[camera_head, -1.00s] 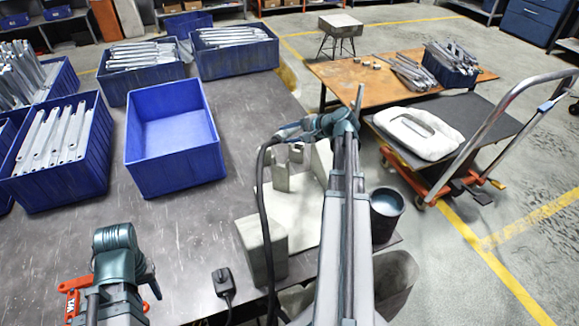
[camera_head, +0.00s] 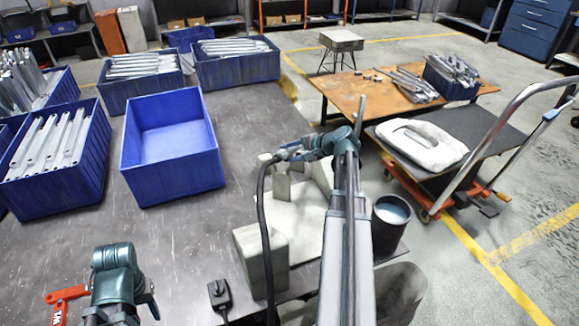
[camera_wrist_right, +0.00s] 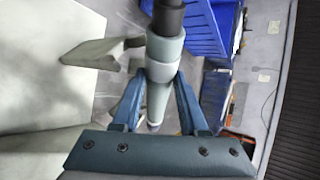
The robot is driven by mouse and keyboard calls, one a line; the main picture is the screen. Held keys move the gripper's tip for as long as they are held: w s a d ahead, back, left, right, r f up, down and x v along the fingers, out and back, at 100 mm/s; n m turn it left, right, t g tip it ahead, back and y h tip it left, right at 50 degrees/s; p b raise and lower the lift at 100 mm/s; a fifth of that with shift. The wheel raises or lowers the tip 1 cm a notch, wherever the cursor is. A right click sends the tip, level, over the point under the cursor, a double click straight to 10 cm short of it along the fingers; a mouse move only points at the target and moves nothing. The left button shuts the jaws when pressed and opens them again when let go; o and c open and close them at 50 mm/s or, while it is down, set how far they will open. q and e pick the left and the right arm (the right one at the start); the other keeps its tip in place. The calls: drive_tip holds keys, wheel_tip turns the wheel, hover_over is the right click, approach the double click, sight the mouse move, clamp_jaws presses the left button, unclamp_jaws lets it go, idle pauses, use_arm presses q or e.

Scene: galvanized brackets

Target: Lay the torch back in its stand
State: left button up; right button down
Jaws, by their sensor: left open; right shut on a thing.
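My right gripper (camera_head: 300,152) is shut on the torch (camera_head: 287,154), above the far part of the pale stand (camera_head: 300,215). In the right wrist view the torch (camera_wrist_right: 165,50) is a grey cylinder with a dark hose end, between the two blue fingers (camera_wrist_right: 158,110). A black cable hangs from it in the head view. The stand's upright (camera_head: 282,187) shows under the torch; in the wrist view an upright (camera_wrist_right: 95,52) is left of the torch. I cannot tell whether they touch. My left gripper (camera_head: 115,265) is low at the left, away from the stand; its fingers are mostly hidden.
An empty blue bin (camera_head: 172,150) stands left of the stand, with several bins of metal brackets behind and beside it. A grey block (camera_head: 262,262) and a dark cup (camera_head: 390,222) flank the stand. A black box (camera_head: 220,293) lies near the front edge. The tabletop between is clear.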

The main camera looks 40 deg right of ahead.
use_arm(q)
drive_tip(key=shift+f+b, duration=2.1)
drive_tip(key=shift+f, duration=0.1)
use_arm(e)
drive_tip(key=shift+f, duration=2.2)
use_arm(q)
drive_tip(key=shift+f, duration=0.1)
use_arm(e)
drive_tip(key=shift+f, duration=0.1)
use_arm(q)
drive_tip(key=shift+f, duration=0.15)
use_arm(e)
drive_tip(key=shift+f, duration=0.15)
drive_tip(key=shift+c, duration=2.2)
unclamp_jaws()
use_arm(q)
wheel_tip(320, 180, up, 7)
drive_tip(key=p, duration=0.7)
drive_tip(key=shift+r, duration=0.2)
use_arm(e)
drive_tip(key=v, duration=1.4)
drive_tip(key=shift+w+f, duration=0.1)
